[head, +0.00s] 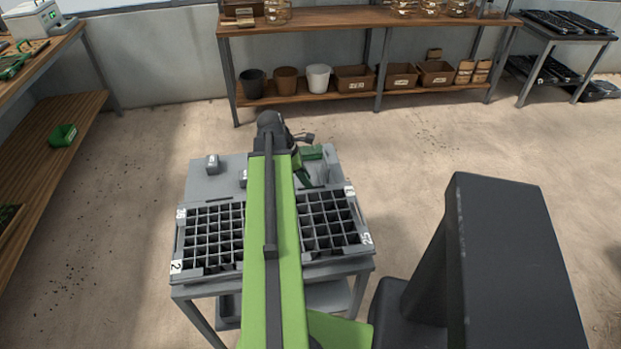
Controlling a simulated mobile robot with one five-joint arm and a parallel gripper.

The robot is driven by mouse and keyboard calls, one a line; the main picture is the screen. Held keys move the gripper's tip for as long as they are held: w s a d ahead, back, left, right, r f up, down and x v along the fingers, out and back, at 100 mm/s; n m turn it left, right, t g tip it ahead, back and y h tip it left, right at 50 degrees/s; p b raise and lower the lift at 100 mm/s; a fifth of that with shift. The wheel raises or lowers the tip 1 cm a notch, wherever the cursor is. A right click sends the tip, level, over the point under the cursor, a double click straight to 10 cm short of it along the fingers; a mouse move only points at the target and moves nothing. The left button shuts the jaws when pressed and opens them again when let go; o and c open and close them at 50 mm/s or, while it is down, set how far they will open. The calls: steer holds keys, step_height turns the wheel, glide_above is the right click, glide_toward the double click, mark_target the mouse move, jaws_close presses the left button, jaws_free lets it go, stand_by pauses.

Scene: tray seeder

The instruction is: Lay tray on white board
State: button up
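Two black cell trays lie side by side on a grey table (228,170). The left tray (212,238) has white corner labels; one reads 2. The right tray (332,222) has labels too; one reads 25. My green arm runs over the middle of the table and hides the trays' inner parts. My gripper (303,138) is beyond the trays, near the table's far edge. It is small and partly hidden by my wrist, so its opening and any hold are unclear. I cannot make out a white board.
Green parts (311,153) and a small grey block (212,164) are at the table's back. A wooden shelf (330,92) with pots and boxes stands behind. A bench (40,140) is at left, a rack (568,35) at back right. Open floor (420,135) lies between.

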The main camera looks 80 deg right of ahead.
steer(key=p+v, duration=0.5)
steer(key=v, duration=0.2)
steer(key=shift+r, duration=0.15)
steer(key=shift+w, duration=0.1)
